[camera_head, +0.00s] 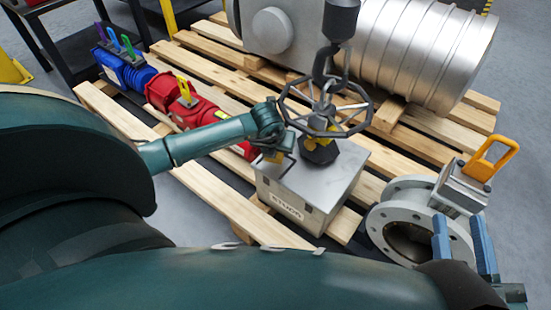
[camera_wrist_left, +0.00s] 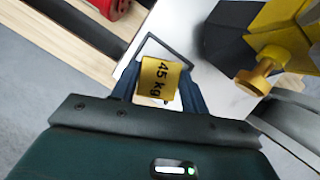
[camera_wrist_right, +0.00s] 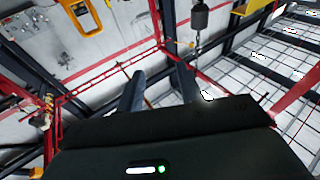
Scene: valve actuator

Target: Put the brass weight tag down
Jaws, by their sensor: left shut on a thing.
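The brass weight tag (camera_wrist_left: 158,80) is a yellow plate marked "45 kg" with a dark wire loop. It sits between the fingers of my left gripper (camera_wrist_left: 155,95), which is shut on it. In the head view the tag (camera_head: 272,157) shows at the left gripper (camera_head: 273,148), over the left edge of the grey metal box (camera_head: 310,180). I cannot tell whether the tag touches the box top. My right gripper (camera_head: 465,248) is open and empty at the lower right, fingers upward, in front of the flanged valve.
A handwheel (camera_head: 325,105) with a black and yellow base stands on or above the box. A flanged valve with an orange handle (camera_head: 492,155) is at right. Red (camera_head: 190,105) and blue (camera_head: 125,70) actuators lie left on the wooden pallet (camera_head: 255,220). A steel cylinder (camera_head: 425,50) is behind.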

